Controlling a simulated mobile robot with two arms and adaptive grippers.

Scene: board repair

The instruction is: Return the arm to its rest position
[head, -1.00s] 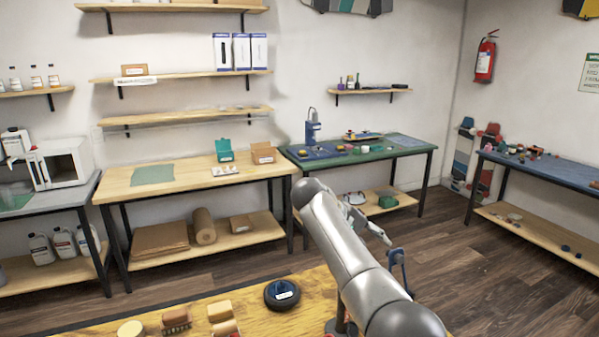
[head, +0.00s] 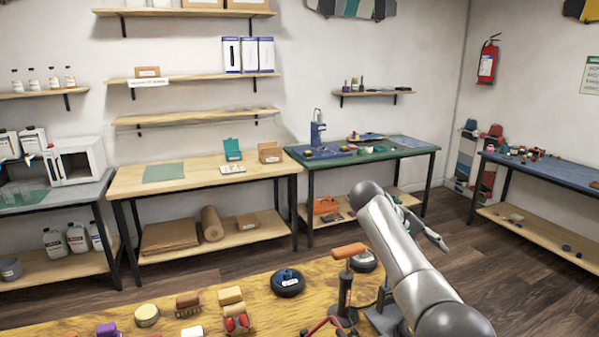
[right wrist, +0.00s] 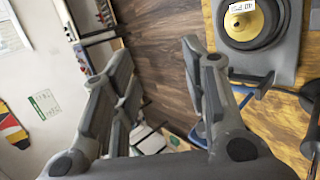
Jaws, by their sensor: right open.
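My right arm (head: 405,255) reaches up from the lower right of the head view. Its right gripper (head: 428,230) shows past the arm, small and partly hidden by it, over the floor beyond the front bench. In the right wrist view the right gripper (right wrist: 158,62) has its fingers spread, with nothing between them but floor and background behind. My left gripper is not in view.
The front wooden bench (head: 250,318) holds an orange-handled pump (head: 347,290) close beside my right arm, a dark round object (head: 288,283) and several small blocks. A green-topped table (head: 400,153) stands beyond. Wooden floor (head: 330,250) lies open between.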

